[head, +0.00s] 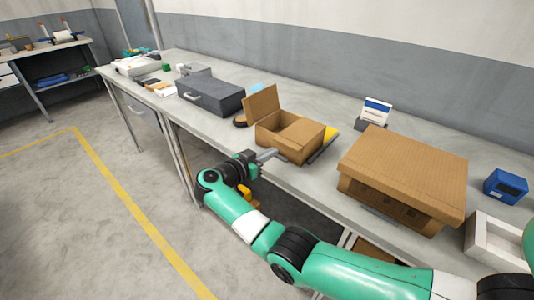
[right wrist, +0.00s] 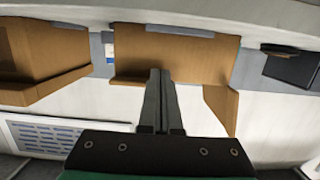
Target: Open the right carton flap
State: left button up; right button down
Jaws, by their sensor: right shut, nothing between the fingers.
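The small brown carton (head: 288,137) stands on the grey bench with its top at least partly open. Its left flap (head: 262,103) stands up. I cannot clearly make out the right flap as a separate piece. My right gripper (head: 272,154) is shut and empty, at the front of the carton, its fingers pointing at the front wall. In the right wrist view, which looks upside down, the shut fingers (right wrist: 160,74) overlap the carton wall (right wrist: 195,55); I cannot tell whether they touch. The left flap (right wrist: 221,108) shows to their right. My left gripper is not in view.
A large brown box (head: 405,170) stands right of the carton, with a yellow item (head: 325,141) between. A dark grey case (head: 211,98) sits to the left. A blue-and-white card (head: 377,108) stands behind. The floor before the bench is clear.

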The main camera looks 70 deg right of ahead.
jog(key=shift+r+p+x, duration=0.15)
jog(key=shift+p+x, duration=0.15)
jog(key=shift+x, duration=0.35)
jog(key=shift+r+p+x, duration=0.1)
jog(key=shift+p+x, duration=0.15)
jog(key=shift+x, duration=0.35)
jog(key=shift+r+p, duration=0.1)
jog(key=shift+p, duration=0.25)
jog(key=shift+a, duration=0.15)
